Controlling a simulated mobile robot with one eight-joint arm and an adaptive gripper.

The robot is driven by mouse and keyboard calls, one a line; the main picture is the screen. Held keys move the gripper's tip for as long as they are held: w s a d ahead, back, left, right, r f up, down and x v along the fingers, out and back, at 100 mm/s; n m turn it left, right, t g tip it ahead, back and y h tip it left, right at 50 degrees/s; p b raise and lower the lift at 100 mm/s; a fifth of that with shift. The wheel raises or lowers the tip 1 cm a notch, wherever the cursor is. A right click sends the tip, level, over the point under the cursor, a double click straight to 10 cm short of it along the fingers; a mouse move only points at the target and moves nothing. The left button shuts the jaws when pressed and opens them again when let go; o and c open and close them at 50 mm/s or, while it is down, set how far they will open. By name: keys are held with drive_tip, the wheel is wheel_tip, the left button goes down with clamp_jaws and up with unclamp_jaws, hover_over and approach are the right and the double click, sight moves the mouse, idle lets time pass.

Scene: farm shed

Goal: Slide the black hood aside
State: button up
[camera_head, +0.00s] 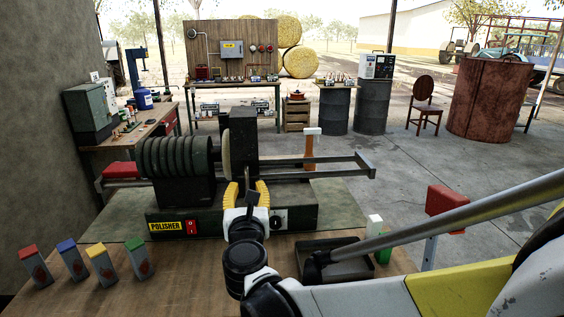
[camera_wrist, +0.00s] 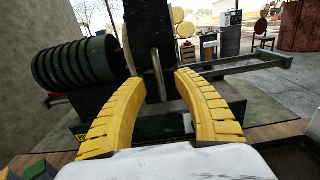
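The black hood (camera_head: 243,135) is a tall dark block standing on the polisher (camera_head: 235,222), just right of its ribbed dark cylinder (camera_head: 178,157). In the wrist view the hood (camera_wrist: 148,35) rises straight ahead, with a slim upright metal bar (camera_wrist: 158,75) on its near side. My gripper (camera_head: 247,186) is in front of the hood, above the polisher's base. Its yellow fingers are spread, with the bar appearing between the tips in the wrist view (camera_wrist: 157,80). No contact with the bar shows. The pale wheel (camera_head: 226,154) shows at the hood's left edge.
Dark rails (camera_head: 335,162) extend right from the hood, with space along them. An orange-brown handled tool (camera_head: 310,150) stands by the rails. Several colour-topped blocks (camera_head: 103,265) stand at the bench's front left. A dark tray (camera_head: 345,264) lies front right, beside my arm.

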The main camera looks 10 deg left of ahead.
clamp_jaws()
drive_tip(key=w+d, duration=0.3)
drive_tip(key=d, duration=1.1)
drive_tip(key=shift+w+d, duration=0.25)
drive_tip(key=shift+d, duration=0.05)
unclamp_jaws()
drive_tip(key=shift+s, duration=0.1)
idle(0.4)
drive_tip(key=p+v, duration=0.1)
drive_tip(key=v, duration=0.8)
